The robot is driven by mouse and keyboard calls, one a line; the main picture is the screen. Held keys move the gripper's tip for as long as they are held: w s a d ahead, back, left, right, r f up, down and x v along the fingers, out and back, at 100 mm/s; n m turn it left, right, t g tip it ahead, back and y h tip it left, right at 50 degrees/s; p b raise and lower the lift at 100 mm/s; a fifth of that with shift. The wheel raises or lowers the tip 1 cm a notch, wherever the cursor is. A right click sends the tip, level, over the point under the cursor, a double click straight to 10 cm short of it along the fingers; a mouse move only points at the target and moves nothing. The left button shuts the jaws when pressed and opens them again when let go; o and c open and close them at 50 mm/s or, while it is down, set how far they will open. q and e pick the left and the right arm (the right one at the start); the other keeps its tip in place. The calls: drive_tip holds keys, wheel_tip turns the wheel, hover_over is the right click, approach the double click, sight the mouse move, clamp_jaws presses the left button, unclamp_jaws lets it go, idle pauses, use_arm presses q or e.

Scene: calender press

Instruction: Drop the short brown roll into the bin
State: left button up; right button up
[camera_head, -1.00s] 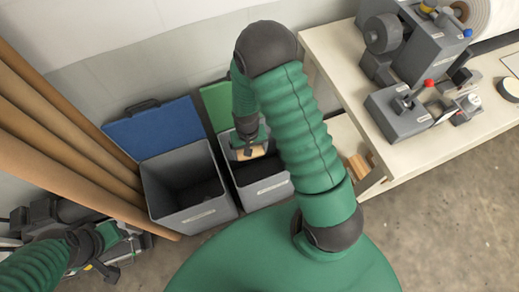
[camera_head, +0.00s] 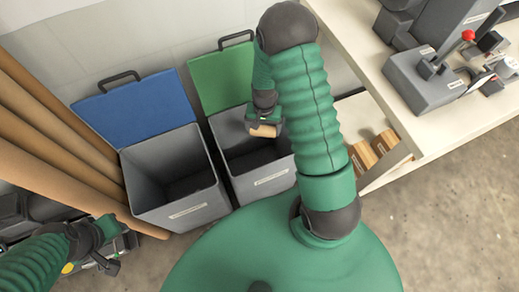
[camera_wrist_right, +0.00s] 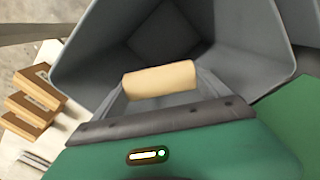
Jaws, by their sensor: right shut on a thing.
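The short brown roll (camera_wrist_right: 160,79) is a small tan cylinder. My right gripper (camera_head: 264,122) is shut on it, and the roll (camera_head: 263,131) shows just below the jaws in the head view.
Long brown tubes (camera_head: 55,140) lean at the left. A pale bench (camera_head: 440,135) with grey machines (camera_head: 428,80) stands at the right. Wooden blocks (camera_head: 372,150) sit on a shelf under it; they also show in the wrist view (camera_wrist_right: 32,100). Bare floor lies at the lower right.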

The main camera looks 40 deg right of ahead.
drive_tip(key=shift+a+r, duration=0.15)
drive_tip(key=shift+a, duration=0.05)
drive_tip(key=o, duration=1.2)
drive_tip(key=shift+c, duration=0.2)
drive_tip(key=shift+d, duration=0.25)
drive_tip(key=shift+r, duration=0.1)
use_arm(q)
drive_tip(key=p+v, duration=0.2)
drive_tip(key=w+p+v, duration=0.1)
drive_tip(key=p+v, duration=0.2)
drive_tip(key=shift+a+r, duration=0.1)
drive_tip(key=shift+r, duration=0.15)
use_arm(e)
wheel_tip(320, 180, up, 16)
drive_tip(key=shift+r, duration=0.15)
